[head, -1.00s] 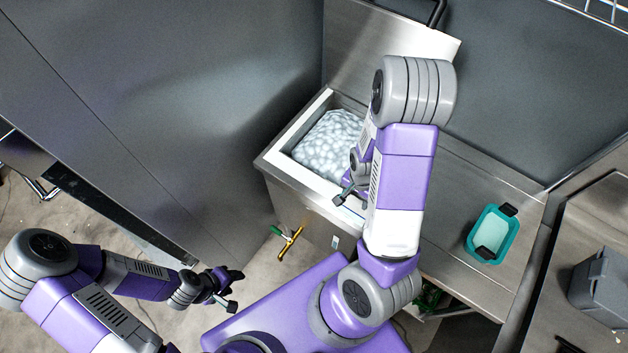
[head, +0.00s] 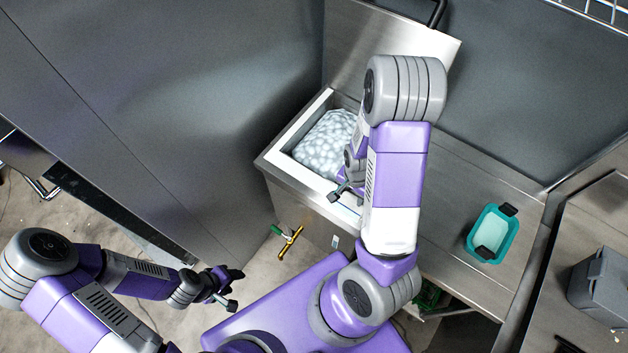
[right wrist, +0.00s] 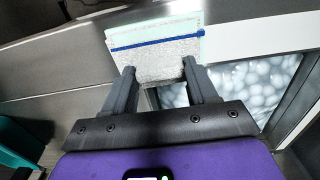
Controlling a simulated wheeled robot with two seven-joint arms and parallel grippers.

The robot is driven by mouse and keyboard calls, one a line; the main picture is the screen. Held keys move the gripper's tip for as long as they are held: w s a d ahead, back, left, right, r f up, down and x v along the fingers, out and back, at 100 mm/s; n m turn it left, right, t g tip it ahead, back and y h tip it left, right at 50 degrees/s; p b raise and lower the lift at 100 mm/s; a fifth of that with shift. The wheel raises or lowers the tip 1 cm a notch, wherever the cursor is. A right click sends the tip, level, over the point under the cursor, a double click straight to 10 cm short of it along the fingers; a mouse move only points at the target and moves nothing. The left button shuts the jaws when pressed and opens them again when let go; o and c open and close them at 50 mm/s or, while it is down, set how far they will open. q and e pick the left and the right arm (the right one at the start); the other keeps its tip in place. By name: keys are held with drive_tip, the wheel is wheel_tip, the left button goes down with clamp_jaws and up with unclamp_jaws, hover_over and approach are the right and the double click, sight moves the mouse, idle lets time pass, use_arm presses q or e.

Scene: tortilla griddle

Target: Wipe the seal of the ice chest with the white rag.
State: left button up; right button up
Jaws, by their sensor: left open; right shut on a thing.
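The ice chest (head: 300,207) is a steel bin full of ice, with its lid raised at the back. Its white seal (head: 285,136) runs around the opening; part of it is hidden by my right arm. The seal also shows as a white strip in the right wrist view (right wrist: 265,36). My right gripper (right wrist: 158,74) is shut on the white rag (right wrist: 160,62), a pale cloth with a blue stripe. The rag lies over the seal line; whether it touches is unclear. My left gripper (head: 232,289) is open and empty, low at the left, away from the chest.
A teal tub (head: 511,246) with dark clips sits on the steel counter (head: 470,185) right of the chest. A brass tap with a green handle (head: 289,240) sticks out from the chest's front. A grey bin (head: 600,285) stands at far right. Counter between chest and tub is clear.

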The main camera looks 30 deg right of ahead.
drive_tip(key=shift+s+d+f, duration=0.1)
drive_tip(key=shift+s+d, duration=0.1)
drive_tip(key=shift+s, duration=0.45)
drive_tip(key=o, duration=0.9)
drive_tip(key=shift+c, duration=0.2)
drive_tip(key=shift+d, duration=0.1)
drive_tip(key=shift+f, duration=0.15)
drive_tip(key=shift+f+b, duration=0.3)
drive_tip(key=shift+b, duration=0.15)
drive_tip(key=shift+f, duration=0.15)
drive_tip(key=c, duration=1.2)
wheel_tip(320, 180, up, 5)
drive_tip(key=p, duration=0.5)
drive_tip(key=shift+r, duration=0.2)
